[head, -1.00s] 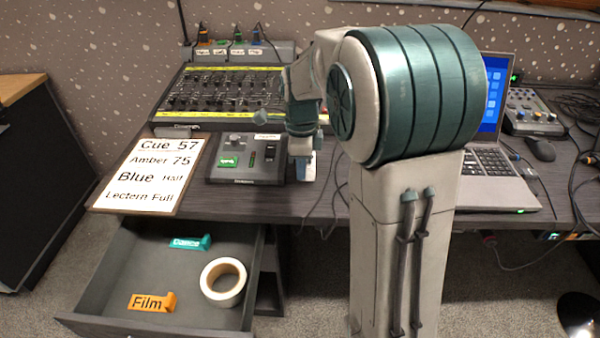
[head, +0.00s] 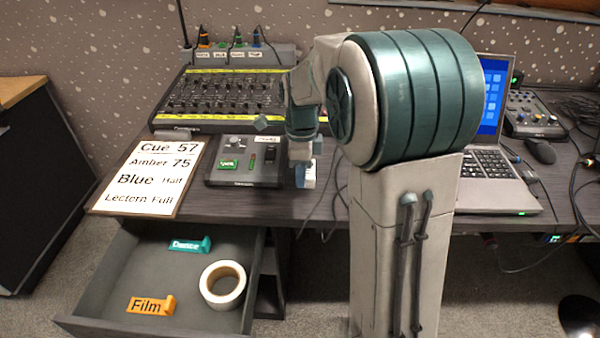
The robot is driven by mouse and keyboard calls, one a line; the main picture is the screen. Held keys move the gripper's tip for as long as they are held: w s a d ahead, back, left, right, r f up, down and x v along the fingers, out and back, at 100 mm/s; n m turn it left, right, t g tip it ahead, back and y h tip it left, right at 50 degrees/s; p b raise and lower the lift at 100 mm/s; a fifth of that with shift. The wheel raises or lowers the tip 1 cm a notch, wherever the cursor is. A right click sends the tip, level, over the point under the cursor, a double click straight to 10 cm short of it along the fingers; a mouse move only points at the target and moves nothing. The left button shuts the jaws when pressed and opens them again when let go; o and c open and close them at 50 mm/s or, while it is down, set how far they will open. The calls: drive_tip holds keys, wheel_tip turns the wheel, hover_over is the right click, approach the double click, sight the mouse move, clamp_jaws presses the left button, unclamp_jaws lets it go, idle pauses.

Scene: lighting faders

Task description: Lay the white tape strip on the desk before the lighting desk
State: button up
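The lighting desk (head: 222,98), a black fader console with yellow strips, stands at the back left of the desk (head: 300,203). A small white lettered strip (head: 267,139) lies on the top edge of the small control box (head: 225,178) in front of it. My gripper (head: 304,176) points down just right of that box, close above the desk. A small whitish patch (head: 311,174) shows at its fingers; I cannot tell whether it is a held strip or part of the gripper. The finger gap is too small to read.
A cue sheet (head: 132,203) lies on the desk's front left. Below, an open drawer (head: 95,285) holds a white tape roll (head: 223,283), an orange "Film" label (head: 150,305) and a teal "Dance" label (head: 190,244). A laptop (head: 490,165) stands at right.

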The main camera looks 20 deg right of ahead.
wheel_tip(320, 180, up, 11)
drive_tip(key=p, duration=0.3)
drive_tip(key=s+f+n+t, duration=0.1)
drive_tip(key=s+f+n, duration=0.2)
drive_tip(key=s+n, duration=0.7)
drive_tip(key=s+f+n, duration=0.4)
drive_tip(key=s+n, duration=0.6)
drive_tip(key=n, duration=0.1)
drive_tip(key=shift+s+a+f+n+t, duration=0.2)
drive_tip(key=shift+a+n+t, duration=0.1)
drive_tip(key=shift+a+t, duration=0.1)
drive_tip(key=shift+s, duration=0.1)
